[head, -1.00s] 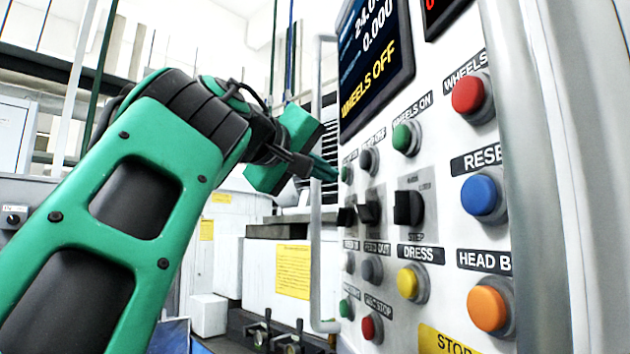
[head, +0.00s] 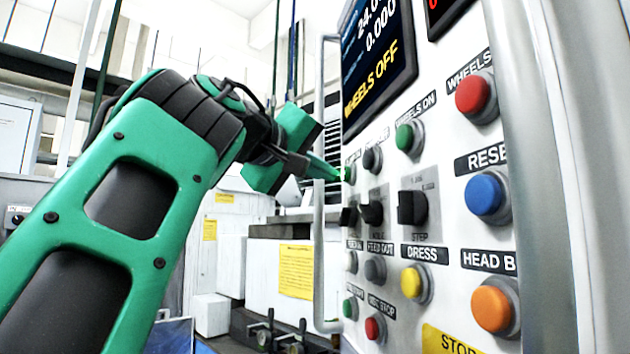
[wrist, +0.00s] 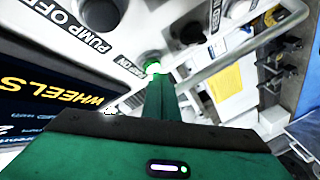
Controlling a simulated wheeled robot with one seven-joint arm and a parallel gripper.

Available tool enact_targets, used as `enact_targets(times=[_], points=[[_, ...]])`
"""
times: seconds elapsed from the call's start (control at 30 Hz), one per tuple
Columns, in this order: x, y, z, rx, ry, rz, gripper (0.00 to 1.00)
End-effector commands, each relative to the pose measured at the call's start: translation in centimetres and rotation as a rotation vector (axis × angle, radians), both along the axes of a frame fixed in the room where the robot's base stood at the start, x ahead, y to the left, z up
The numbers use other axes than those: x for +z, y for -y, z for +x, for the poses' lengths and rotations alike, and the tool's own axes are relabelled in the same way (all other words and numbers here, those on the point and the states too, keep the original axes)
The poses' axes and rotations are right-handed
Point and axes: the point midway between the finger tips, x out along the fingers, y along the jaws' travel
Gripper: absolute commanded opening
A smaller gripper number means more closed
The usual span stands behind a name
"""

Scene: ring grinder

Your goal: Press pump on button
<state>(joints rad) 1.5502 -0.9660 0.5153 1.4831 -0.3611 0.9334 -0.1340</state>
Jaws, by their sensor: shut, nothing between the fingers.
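The pump on button is a small green button (head: 351,173) at the far left edge of the control panel in the head view. In the wrist view the green button (wrist: 153,66) glows brightly beside a label whose visible end reads "ON". My gripper (head: 338,176) is shut and empty. Its fingertips (wrist: 156,76) are at the button and seem to touch it. They cover part of the button in the wrist view.
The pump off button (wrist: 102,12) is dark and close by. A green wheels on button (head: 407,138) and black selector switches (head: 371,212) are on the same panel (head: 450,130). A metal handle bar (head: 320,250) runs along the panel's left side.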

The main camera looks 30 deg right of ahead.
Motion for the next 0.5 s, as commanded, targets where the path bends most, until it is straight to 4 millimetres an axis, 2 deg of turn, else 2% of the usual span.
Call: enact_targets(times=[0.5], points=[[-0.05,-1.01,0.32,0.002,-0.001,-0.001,0.0]])
